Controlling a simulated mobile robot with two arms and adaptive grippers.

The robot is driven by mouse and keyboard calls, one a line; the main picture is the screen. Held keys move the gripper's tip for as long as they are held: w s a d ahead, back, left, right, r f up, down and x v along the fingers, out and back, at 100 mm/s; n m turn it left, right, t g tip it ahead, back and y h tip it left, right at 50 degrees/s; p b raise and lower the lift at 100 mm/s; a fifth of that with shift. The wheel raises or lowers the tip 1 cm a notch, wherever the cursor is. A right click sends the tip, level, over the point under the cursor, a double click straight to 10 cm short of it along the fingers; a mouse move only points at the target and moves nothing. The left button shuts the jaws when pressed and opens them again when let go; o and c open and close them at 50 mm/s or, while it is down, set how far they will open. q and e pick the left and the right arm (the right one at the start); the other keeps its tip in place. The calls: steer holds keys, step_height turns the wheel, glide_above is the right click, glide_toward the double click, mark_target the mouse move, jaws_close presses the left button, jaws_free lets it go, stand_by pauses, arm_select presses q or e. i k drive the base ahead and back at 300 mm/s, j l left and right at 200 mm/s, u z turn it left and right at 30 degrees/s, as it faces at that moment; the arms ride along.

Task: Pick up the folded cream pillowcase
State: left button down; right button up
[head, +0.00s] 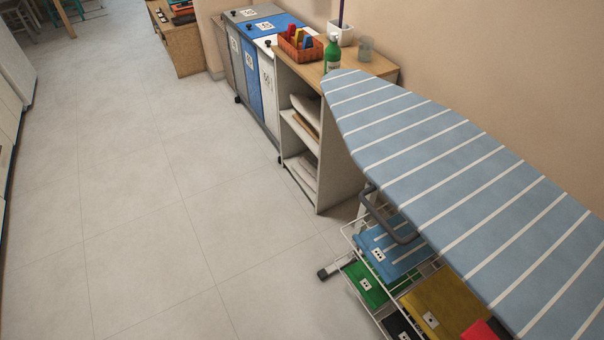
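Pale folded cloths lie in the open shelf unit (318,176) beside the ironing board. A cream or whitish one (308,107) rests on the upper shelf, over something tan. More pale folded cloth (306,165) lies on the lower shelf. I cannot tell which of these, if any, is the cream pillowcase. The unit's side wall and the board hide part of the shelves. Neither of my grippers is in view.
A striped ironing board (470,190) fills the right. Under it a wire rack (349,231) holds folded blue, green and mustard cloths. Lidded bins (246,75) stand beyond the shelf unit. A green bottle (332,54) stands on its top. The tiled floor at left is clear.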

mark_target(307, 168)
steer(key=z, duration=0.4)
steer(key=i+j+z, duration=0.2)
steer(key=z, duration=0.2)
steer(key=i+j+z, duration=0.1)
steer(key=j+z, duration=0.25)
steer(key=i+j+z, duration=0.1)
steer(key=j+z, duration=0.7)
steer(key=i+l, duration=0.05)
